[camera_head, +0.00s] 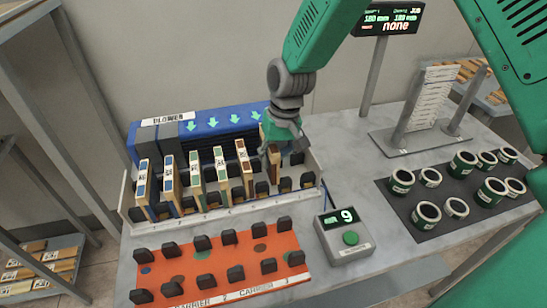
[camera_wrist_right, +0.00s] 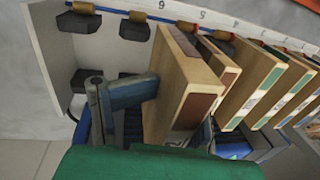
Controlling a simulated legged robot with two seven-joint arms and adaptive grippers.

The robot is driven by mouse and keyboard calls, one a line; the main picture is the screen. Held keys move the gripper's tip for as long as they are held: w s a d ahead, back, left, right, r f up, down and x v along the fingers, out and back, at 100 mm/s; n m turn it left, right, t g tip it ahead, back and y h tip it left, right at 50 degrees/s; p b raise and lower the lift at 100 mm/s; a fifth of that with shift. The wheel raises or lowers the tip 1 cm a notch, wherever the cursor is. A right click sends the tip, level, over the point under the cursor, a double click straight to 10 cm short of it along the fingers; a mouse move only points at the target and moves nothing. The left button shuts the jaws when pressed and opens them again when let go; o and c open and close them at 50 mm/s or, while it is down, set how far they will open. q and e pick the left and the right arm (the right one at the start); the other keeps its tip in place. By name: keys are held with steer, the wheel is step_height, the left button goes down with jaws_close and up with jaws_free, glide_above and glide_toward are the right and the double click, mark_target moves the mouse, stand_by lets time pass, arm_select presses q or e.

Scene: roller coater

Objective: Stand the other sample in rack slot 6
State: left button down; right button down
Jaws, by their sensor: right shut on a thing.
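The held sample (camera_head: 273,170) is a thin wooden board with a brown edge face, upright at the right part of the white rack (camera_head: 312,189). My right gripper (camera_head: 272,148) is shut on it from above. In the right wrist view the sample (camera_wrist_right: 198,108) stands between my fingers (camera_wrist_right: 165,105), by the rack label 6. Another brown-marked sample (camera_head: 243,160) stands one slot to the left, near label 5. I cannot tell whether the held sample's lower edge rests fully on the rack floor. My left gripper is not in view.
Several blue-, brown- and green-marked boards (camera_head: 195,178) fill the slots to the left. The blue blower (camera_head: 205,122) stands behind. An orange carrier (camera_head: 215,262) with black pegs is in front. A button box (camera_head: 345,238) reads 9. Several green-and-white cans (camera_head: 428,214) stand at right.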

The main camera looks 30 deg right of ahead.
mark_target(274, 149)
steer(key=shift+f+b, duration=0.4)
steer(key=shift+f, duration=0.65)
steer(key=shift+f, duration=0.1)
steer(key=shift+f+b, duration=0.65)
steer(key=shift+f, duration=0.6)
steer(key=shift+c, duration=1.5)
jaws_free()
step_height(274, 149, up, 8)
steer(key=p, duration=0.7)
steer(key=shift+r, duration=0.1)
